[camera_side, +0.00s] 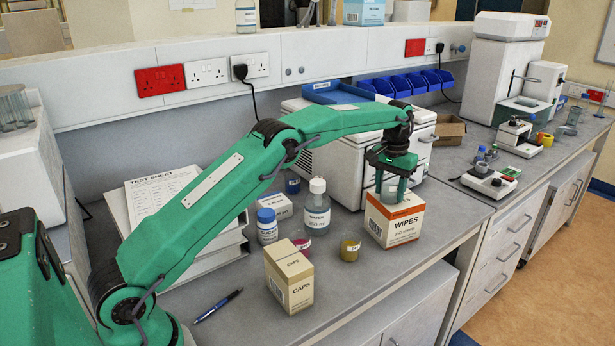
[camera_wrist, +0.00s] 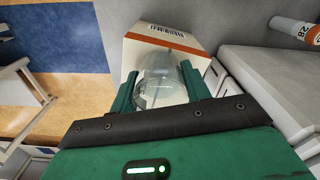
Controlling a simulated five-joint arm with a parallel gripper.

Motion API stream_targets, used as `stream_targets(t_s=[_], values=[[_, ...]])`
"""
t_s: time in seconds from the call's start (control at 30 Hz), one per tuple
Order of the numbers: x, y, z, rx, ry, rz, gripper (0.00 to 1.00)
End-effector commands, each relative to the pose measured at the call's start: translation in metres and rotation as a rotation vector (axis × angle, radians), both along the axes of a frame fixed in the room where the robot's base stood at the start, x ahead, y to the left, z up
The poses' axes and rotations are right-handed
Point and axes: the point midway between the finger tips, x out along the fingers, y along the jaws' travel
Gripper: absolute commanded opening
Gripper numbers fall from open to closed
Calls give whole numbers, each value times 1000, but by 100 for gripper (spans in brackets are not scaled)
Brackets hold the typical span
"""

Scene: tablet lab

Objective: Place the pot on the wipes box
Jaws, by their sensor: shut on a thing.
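The white and orange wipes box (camera_side: 393,222) stands upright near the bench's front edge in the side view. It also shows in the wrist view (camera_wrist: 143,50), beyond the fingers. My gripper (camera_side: 392,188) points down right over the box top. It is shut on a clear, see-through pot (camera_wrist: 163,82), which shows between the two green fingers in the wrist view. In the side view the pot is mostly hidden by the fingers. It is at or just above the box top; I cannot tell whether it touches.
A yellow pot (camera_side: 350,249), a pink pot (camera_side: 301,241), a water bottle (camera_side: 317,208) and a caps box (camera_side: 289,277) stand left of the wipes box. A white machine (camera_side: 345,160) is close behind. The bench in front of the wipes box is clear.

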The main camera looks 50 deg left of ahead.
Motion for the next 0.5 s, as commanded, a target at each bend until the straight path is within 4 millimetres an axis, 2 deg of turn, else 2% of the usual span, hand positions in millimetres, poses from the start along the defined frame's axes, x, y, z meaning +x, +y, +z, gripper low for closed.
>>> stream_targets(t_s=[0.33,0.37,0.43,0.47,0.5], values=[[0,0,-3,0,-1,0,24],[0,0,-3,0,-1,0,51],[0,0,-3,0,0,0,65],[0,0,-3,0,0,0,69],[0,0,-3,0,0,0,69]])
